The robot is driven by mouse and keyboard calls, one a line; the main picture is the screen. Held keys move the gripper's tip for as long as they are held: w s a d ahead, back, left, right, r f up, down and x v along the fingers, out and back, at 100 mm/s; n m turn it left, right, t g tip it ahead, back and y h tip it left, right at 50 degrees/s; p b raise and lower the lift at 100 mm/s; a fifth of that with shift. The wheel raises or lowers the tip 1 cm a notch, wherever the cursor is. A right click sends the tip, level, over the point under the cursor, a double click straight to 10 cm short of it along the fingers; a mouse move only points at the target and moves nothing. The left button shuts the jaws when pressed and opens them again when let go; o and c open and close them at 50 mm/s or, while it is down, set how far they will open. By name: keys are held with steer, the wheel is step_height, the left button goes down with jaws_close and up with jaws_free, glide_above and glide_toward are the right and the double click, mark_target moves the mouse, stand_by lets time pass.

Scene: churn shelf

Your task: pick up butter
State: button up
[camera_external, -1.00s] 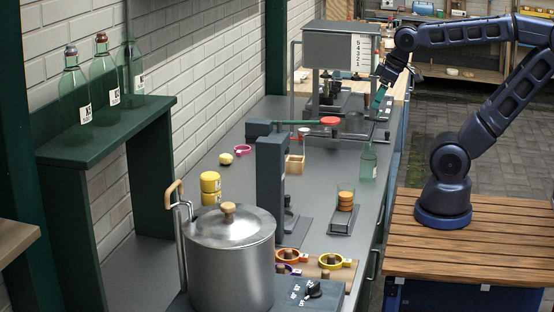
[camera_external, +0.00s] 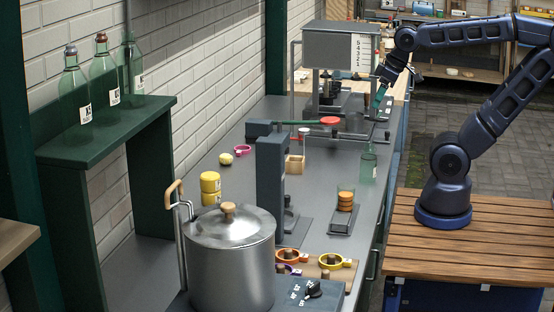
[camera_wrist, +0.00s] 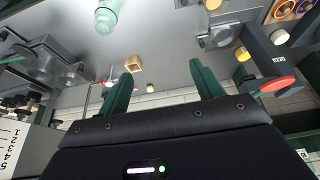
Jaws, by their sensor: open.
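A small pale yellow lump (camera_external: 226,158), which looks like the butter, lies on the grey counter near the brick wall, beside a magenta ring (camera_external: 243,150). I cannot pick it out for certain in the wrist view. My gripper (camera_external: 379,98) hangs over the right side of the counter near the grey scale-marked machine, well apart from the lump. In the wrist view my gripper's two green fingers (camera_wrist: 165,68) are spread with nothing between them.
A small wooden box (camera_external: 295,165) stands mid-counter.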

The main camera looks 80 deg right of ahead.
steer(key=w+d+r+n+g+h, duration=0.15)
steer(key=w+r+n, duration=0.25)
steer(key=w, duration=0.9)
steer(key=n+g+h, duration=0.3)
steer(key=n+g, duration=0.1)
steer(key=n, duration=0.7)
glide_above(230, 155)
steer(key=a, duration=0.3)
step_height(230, 155, down, 25)
steer(key=x, duration=0.5)
steer(key=shift+w+a+f, duration=0.15)
steer(key=shift+w+f, duration=0.15)
steer(key=shift+w, duration=0.05)
steer(key=shift+x, duration=2.5)
steer(key=shift+w, duration=0.2)
steer(key=c, duration=1.1)
steer(key=shift+o, duration=0.2)
